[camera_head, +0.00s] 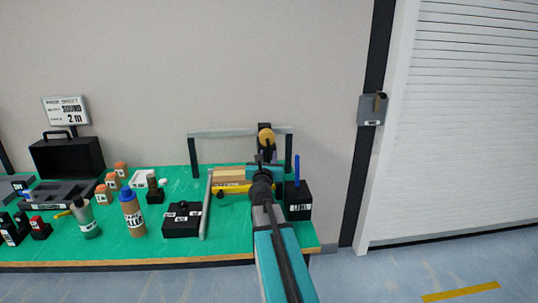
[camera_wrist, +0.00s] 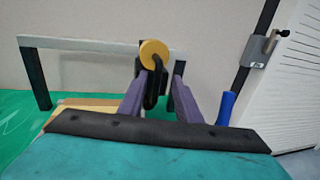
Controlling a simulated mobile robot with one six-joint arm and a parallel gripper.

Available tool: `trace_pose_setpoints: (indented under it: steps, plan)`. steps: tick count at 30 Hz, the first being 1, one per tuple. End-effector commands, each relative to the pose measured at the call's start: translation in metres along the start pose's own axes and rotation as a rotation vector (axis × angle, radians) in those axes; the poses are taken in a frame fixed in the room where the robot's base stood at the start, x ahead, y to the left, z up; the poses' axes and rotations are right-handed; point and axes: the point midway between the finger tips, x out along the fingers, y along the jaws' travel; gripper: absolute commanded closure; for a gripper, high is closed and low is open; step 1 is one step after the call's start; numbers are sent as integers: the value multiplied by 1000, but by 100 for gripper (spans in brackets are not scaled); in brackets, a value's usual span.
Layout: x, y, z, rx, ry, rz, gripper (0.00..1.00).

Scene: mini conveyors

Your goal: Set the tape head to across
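The tape head shows as a yellow disc (camera_head: 266,137) on a black mount, at the pale crossbar of the frame (camera_head: 230,133) at the back right of the green bench. In the wrist view the yellow disc (camera_wrist: 155,54) stands upright, with a black loop-shaped part below it. My gripper (camera_head: 264,162) is just in front of it. In the wrist view the two purple fingers of my gripper (camera_wrist: 162,76) are apart, with the black part between them. A gap shows at the right finger; contact at the left finger cannot be told. My arm hides part of the conveyor below.
A black box with a blue upright lever (camera_head: 297,170) stands close to the right of my gripper. A grey wall box (camera_head: 372,109) hangs right. Floor at right is clear.

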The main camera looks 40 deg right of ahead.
Motion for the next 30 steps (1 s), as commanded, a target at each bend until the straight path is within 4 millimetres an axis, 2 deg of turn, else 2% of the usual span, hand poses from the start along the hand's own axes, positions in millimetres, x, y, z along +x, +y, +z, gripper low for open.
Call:
trace_pose_setpoints:
  steps: [3, 10, 30]
  plan:
    - [-14, 0, 0, 0, -1, 0, 69]
    - [-28, 0, 0, 0, -1, -1, 69]
    - [-30, -1, 1, 0, -1, -2, 69]
